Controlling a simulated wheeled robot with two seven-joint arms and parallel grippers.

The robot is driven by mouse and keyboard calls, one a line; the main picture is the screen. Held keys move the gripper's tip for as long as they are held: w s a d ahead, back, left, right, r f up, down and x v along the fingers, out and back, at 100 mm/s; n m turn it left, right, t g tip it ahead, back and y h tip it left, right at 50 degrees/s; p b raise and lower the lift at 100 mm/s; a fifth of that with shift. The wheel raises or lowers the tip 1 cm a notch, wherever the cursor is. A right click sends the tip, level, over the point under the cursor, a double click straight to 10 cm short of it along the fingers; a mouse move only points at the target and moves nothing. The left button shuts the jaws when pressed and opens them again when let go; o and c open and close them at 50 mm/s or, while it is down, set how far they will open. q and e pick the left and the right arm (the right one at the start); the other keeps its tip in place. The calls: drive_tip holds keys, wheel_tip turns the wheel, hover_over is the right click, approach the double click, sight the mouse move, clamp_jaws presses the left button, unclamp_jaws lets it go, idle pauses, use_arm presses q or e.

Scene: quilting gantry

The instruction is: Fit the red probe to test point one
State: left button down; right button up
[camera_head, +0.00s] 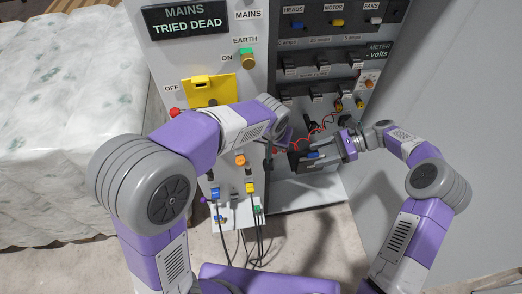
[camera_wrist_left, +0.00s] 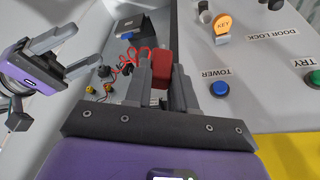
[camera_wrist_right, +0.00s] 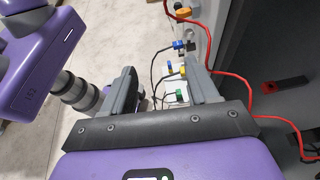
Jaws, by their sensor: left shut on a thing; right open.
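My left gripper (camera_head: 269,160) is in front of the lower part of the cabinet, largely covered by its own arm in the head view. In the left wrist view its fingers (camera_wrist_left: 164,78) are close together, with a red block-shaped body (camera_wrist_left: 160,66), apparently the red probe, at their tips. A curled red lead (camera_wrist_left: 128,62) runs near it. My right gripper (camera_head: 312,158) is open beside the left one, to its right. In the right wrist view its fingers (camera_wrist_right: 162,85) are apart with nothing between them. I cannot make out which point is test point one.
The cabinet panel carries a yellow plate (camera_head: 212,89), an earth knob (camera_head: 247,58) and a blue tower button (camera_wrist_left: 220,88). Yellow terminals (camera_head: 338,104) sit under the meter label. Coloured plugs with black cables (camera_head: 233,197) hang low. A red lead (camera_wrist_right: 238,75) crosses beside my right gripper. A quilted bed (camera_head: 60,130) stands left.

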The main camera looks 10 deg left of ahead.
drive_tip(key=shift+c, duration=0.2)
drive_tip(key=w+a+f+m+t+h, duration=0.35)
drive_tip(key=a+f+t, duration=0.25)
drive_tip(key=a+f, duration=0.4)
drive_tip(key=s+f+t+h, duration=0.2)
drive_tip(key=s+f+h, duration=0.3)
drive_tip(key=f+h, duration=0.25)
drive_tip(key=s+d+r+n+t+h, duration=0.2)
drive_tip(key=s+d+r+n+h, duration=0.1)
drive_tip(key=s+d+r+h, duration=0.25)
drive_tip(key=s+a+r+n+t+h, duration=0.1)
drive_tip(key=s+a+r+n+t, duration=0.1)
drive_tip(key=a+r+n+t, duration=0.5)
drive_tip(key=s+a+r+n+t+h, duration=0.1)
drive_tip(key=s+a+r+n+t, duration=0.25)
drive_tip(key=r, duration=0.55)
use_arm(q)
drive_tip(key=shift+n+y, duration=0.3)
drive_tip(key=shift+n, duration=0.6)
drive_tip(key=w+d, duration=0.3)
use_arm(e)
drive_tip(key=w+d+n, duration=0.2)
drive_tip(key=w+d, duration=0.1)
drive_tip(key=w, duration=1)
drive_tip(key=shift+f, duration=0.15)
